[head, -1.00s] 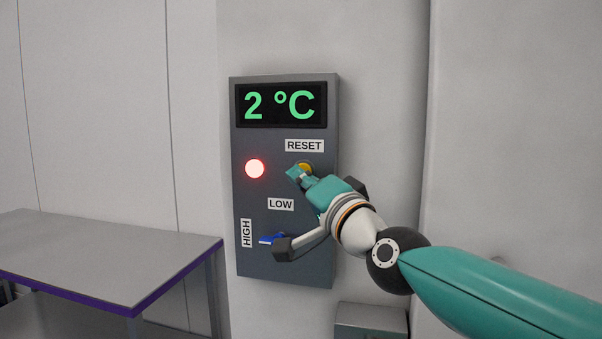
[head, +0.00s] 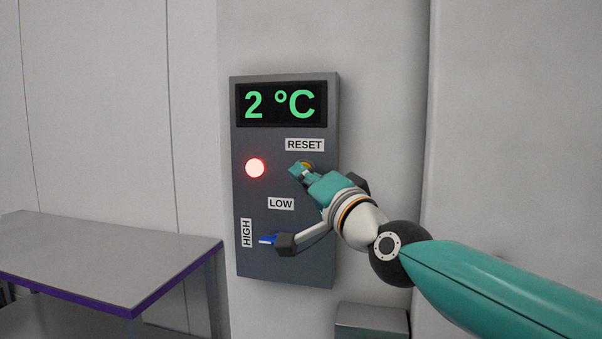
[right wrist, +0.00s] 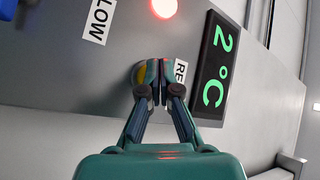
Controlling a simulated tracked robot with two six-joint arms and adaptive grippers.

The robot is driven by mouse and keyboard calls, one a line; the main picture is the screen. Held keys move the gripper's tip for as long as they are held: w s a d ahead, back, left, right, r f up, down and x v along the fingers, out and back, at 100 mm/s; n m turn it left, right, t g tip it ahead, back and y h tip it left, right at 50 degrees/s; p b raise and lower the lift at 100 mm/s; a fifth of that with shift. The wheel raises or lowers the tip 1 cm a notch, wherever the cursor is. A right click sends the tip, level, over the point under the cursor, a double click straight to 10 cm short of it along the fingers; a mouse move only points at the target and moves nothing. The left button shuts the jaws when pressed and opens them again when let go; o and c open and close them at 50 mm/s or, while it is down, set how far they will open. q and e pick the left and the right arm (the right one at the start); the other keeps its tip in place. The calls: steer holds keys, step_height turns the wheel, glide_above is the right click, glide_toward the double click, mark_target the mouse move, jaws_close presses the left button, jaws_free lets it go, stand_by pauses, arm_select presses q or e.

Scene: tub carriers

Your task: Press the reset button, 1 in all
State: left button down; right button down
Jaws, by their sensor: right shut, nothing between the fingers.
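The reset button (head: 307,164) is yellow and round, on the grey control panel (head: 285,265) under the RESET label (head: 304,145). My right gripper (head: 297,171) is shut and empty, with its fingertips right in front of the button and hiding most of it. In the right wrist view a yellow edge of the button (right wrist: 140,75) shows beside the shut fingertips (right wrist: 158,66). I cannot tell whether the fingertips touch the button. The left gripper is not in view.
A red-white lamp (head: 255,168) glows left of the button. The display (head: 281,104) reads 2 °C in green. A blue lever (head: 267,240) sits low on the panel by the HIGH label. A grey table (head: 100,255) with a purple edge stands at the left.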

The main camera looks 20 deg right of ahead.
steer(key=shift+w+d+b, duration=0.25)
steer(key=shift+w+b, duration=0.1)
steer(key=shift+b, duration=0.05)
stand_by(0.6)
steer(key=shift+s+a+r+p, duration=0.15)
steer(key=shift+s+a+p, duration=0.15)
steer(key=shift+p, duration=0.15)
steer(key=shift+s+a+p, duration=0.2)
steer(key=shift+s+p, duration=0.1)
steer(key=shift+s, duration=0.15)
